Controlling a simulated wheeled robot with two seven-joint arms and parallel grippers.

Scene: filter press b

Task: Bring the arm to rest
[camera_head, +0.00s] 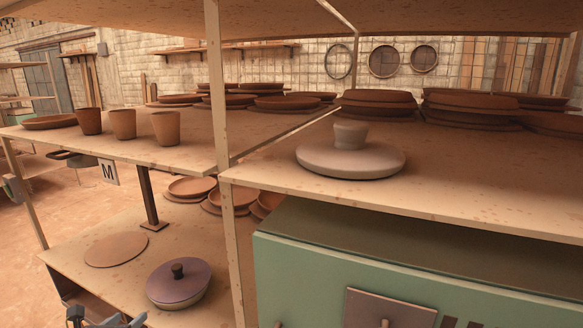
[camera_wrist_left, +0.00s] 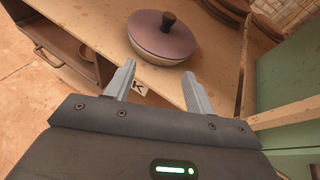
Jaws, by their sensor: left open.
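My left gripper (camera_head: 105,320) shows at the bottom edge of the head view, low at the left. In the left wrist view its two grey fingers (camera_wrist_left: 157,90) stand apart with nothing between them. A lidded pot (camera_head: 179,283) with a purple lid and dark knob sits on the lower shelf, just beyond the gripper. It also shows in the left wrist view (camera_wrist_left: 161,38), past the fingertips and apart from them. My right gripper is in neither view.
The lower shelf board (camera_head: 70,262) holds a flat round disc (camera_head: 116,249). The upper shelf carries cups (camera_head: 123,124), stacked plates and a pale knobbed lid (camera_head: 350,160). A shelf post (camera_head: 236,260) and a green cabinet (camera_head: 330,255) stand to the right.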

